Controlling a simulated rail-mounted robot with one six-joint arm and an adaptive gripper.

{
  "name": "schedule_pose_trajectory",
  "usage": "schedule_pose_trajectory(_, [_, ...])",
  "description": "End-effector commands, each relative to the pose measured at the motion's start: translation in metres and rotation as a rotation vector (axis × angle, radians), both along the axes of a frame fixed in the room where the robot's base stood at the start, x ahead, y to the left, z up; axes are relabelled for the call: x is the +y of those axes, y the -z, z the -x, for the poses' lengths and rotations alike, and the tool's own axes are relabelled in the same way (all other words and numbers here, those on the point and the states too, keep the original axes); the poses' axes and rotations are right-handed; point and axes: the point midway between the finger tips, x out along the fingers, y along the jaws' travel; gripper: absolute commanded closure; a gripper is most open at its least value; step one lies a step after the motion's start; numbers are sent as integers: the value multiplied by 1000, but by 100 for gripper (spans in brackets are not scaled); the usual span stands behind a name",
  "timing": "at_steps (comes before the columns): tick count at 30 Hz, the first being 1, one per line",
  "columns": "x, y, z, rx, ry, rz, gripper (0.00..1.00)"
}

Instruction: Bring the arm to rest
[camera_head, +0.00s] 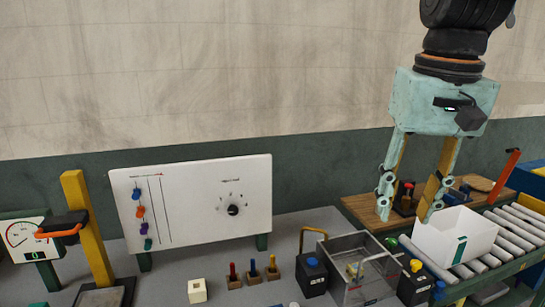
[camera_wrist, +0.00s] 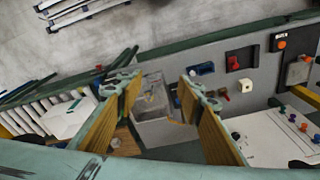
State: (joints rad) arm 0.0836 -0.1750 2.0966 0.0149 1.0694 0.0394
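My gripper (camera_head: 406,212) hangs from my arm at the upper right of the head view, pointing down. Its two yellow-padded fingers are spread wide, with nothing held between them. In the head view its fingertips show in front of a wooden board (camera_head: 361,208) and beside a white open box (camera_head: 455,238); their exact gap to these I cannot tell. In the wrist view the open gripper (camera_wrist: 160,88) frames a grey metal bin (camera_wrist: 153,130) lying beyond the fingers.
The white box sits on a roller conveyor (camera_head: 515,233) at the right. The metal bin (camera_head: 372,298) with a wire handle stands at the front, between black blocks. A white panel (camera_head: 192,205) and a yellow-posted press (camera_head: 88,228) stand left. Space above the panel is clear.

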Motion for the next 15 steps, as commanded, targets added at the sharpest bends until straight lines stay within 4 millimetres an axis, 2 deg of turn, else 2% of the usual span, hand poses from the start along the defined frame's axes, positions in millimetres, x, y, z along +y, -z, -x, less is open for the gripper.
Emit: schedule_pose_trajectory(15, [18,28,86,-81,-53,16,66])
